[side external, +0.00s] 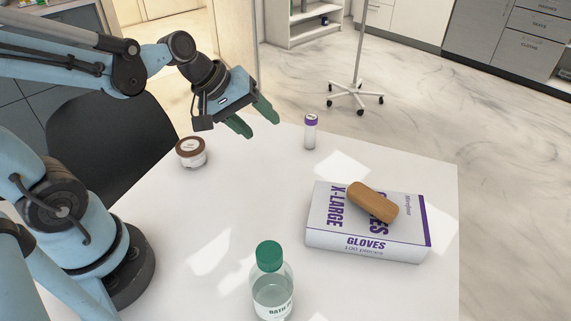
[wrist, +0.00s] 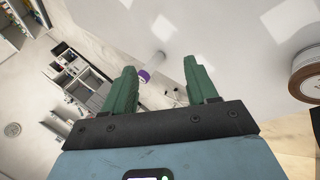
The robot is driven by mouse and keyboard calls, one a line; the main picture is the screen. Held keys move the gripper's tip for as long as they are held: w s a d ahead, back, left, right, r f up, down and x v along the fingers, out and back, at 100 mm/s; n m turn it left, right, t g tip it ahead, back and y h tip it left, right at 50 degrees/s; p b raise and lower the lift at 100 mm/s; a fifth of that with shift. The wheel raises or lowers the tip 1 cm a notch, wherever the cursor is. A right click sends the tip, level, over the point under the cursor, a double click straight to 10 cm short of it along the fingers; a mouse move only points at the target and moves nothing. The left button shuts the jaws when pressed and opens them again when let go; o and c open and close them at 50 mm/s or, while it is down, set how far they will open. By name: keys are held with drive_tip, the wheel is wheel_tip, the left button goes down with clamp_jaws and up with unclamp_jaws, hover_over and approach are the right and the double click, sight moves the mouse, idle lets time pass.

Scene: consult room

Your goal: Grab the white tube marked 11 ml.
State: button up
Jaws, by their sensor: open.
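A small white tube with a purple cap (side external: 311,133) stands upright on the white table near its far edge; any 11 ml marking is too small to read. My gripper (side external: 256,117), with green fingers, is open and empty above the far side of the table, to the left of the tube and apart from it. In the wrist view the tube (wrist: 153,63) shows beyond the fingertips, between the two green fingers (wrist: 160,68), its purple end nearer the camera and closer to the left finger.
A jar with a brown lid (side external: 191,152) stands left on the table (side external: 230,205). A glove box (side external: 365,238) with a brown rounded block (side external: 372,203) on top lies at right. A green-capped bottle (side external: 271,285) stands in front. The middle of the table is clear.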

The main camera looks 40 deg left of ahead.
sight(310, 132)
drive_tip(key=w+a+f+n+t+h, duration=0.1)
drive_tip(key=w+f+n+h, duration=0.1)
drive_tip(key=n, duration=0.4)
drive_tip(key=w+a+f+n+t+h, duration=0.1)
drive_tip(key=w+a+f+n+h, duration=0.1)
drive_tip(key=w+n, duration=0.2)
drive_tip(key=w+a+f+n+t+h, duration=0.1)
drive_tip(key=w+a+f+n+h, duration=0.1)
drive_tip(key=n, duration=0.6)
drive_tip(key=shift+w+a+f, duration=0.15)
drive_tip(key=shift+w+a, duration=0.1)
drive_tip(key=shift+w, duration=0.35)
drive_tip(key=x, duration=0.6)
drive_tip(key=shift+w+d, duration=0.2)
drive_tip(key=shift+x, duration=2.75)
drive_tip(key=shift+a+f, duration=0.15)
drive_tip(key=shift+a, duration=0.05)
drive_tip(key=c, duration=1)
drive_tip(key=shift+c, duration=0.2)
drive_tip(key=shift+r, duration=0.2)
